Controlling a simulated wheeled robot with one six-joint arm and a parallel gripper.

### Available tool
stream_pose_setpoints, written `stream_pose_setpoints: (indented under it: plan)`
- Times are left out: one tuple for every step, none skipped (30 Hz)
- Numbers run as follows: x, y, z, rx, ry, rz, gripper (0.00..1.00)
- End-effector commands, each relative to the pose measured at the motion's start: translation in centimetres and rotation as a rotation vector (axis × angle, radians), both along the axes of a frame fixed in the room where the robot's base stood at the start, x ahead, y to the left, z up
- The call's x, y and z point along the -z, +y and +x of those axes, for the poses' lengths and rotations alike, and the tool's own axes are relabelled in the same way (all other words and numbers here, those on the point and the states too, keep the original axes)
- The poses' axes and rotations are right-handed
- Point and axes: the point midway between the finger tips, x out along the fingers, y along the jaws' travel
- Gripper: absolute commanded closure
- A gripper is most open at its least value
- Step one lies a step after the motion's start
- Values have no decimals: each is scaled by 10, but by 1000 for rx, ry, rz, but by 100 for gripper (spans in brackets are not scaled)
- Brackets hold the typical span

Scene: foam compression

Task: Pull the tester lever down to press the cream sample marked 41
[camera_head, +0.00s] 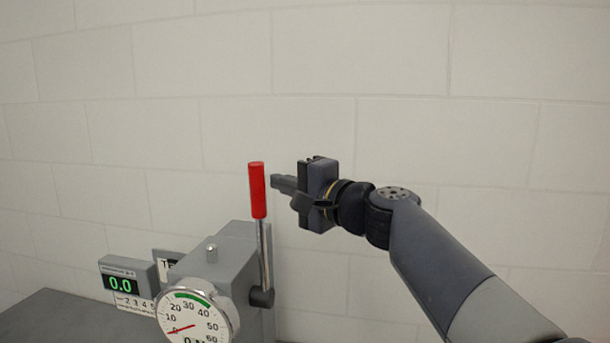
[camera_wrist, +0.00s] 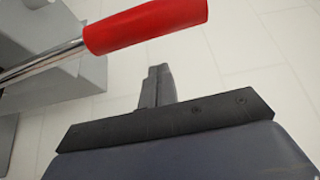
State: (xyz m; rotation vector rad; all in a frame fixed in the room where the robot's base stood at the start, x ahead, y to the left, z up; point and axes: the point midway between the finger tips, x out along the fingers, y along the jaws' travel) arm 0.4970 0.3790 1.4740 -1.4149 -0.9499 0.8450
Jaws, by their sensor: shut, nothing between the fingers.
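The tester (camera_head: 235,258) is a grey machine at the lower left in the head view. Its lever has a red grip (camera_head: 257,190) on a metal rod (camera_head: 265,250) and stands nearly upright. My gripper (camera_head: 283,184) is shut and empty, just right of the red grip. In the wrist view the red grip (camera_wrist: 150,25) crosses the top, beyond my shut fingers (camera_wrist: 157,86), with a gap visible between them. The round dial (camera_head: 197,318) has its red needle near zero. The cream sample is not in view.
A small display (camera_head: 122,284) left of the tester reads 0.0 in green. A partly hidden sign (camera_head: 168,264) stands beside it. The dark bench top (camera_head: 45,318) is at the lower left. A pale block wall (camera_head: 400,80) is behind, with open space above the lever.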

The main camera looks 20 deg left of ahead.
Motion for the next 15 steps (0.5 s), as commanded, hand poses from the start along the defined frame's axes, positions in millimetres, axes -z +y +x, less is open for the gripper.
stream_pose_setpoints:
  plan:
    - [-2,-1,-9,-1,-1,2,100]
    - [-1,0,-13,-1,-1,3,100]
    - [-1,0,-17,-2,-1,2,100]
    - [-1,0,-20,-2,-2,2,100]
    - [0,1,-22,-1,-2,1,100]
    - [1,1,-25,0,-1,2,100]
    - [1,1,-26,0,-1,2,100]
    - [1,1,-28,0,-1,2,100]
    - [2,1,-29,0,-1,2,100]
    - [2,1,-30,0,-1,2,100]
    - [2,1,-31,0,-1,2,100]
    - [2,1,-31,0,-2,1,100]
    - [2,1,-31,0,-2,1,100]
    - [2,1,-31,0,-2,1,100]
    - [2,1,-31,0,-2,1,100]
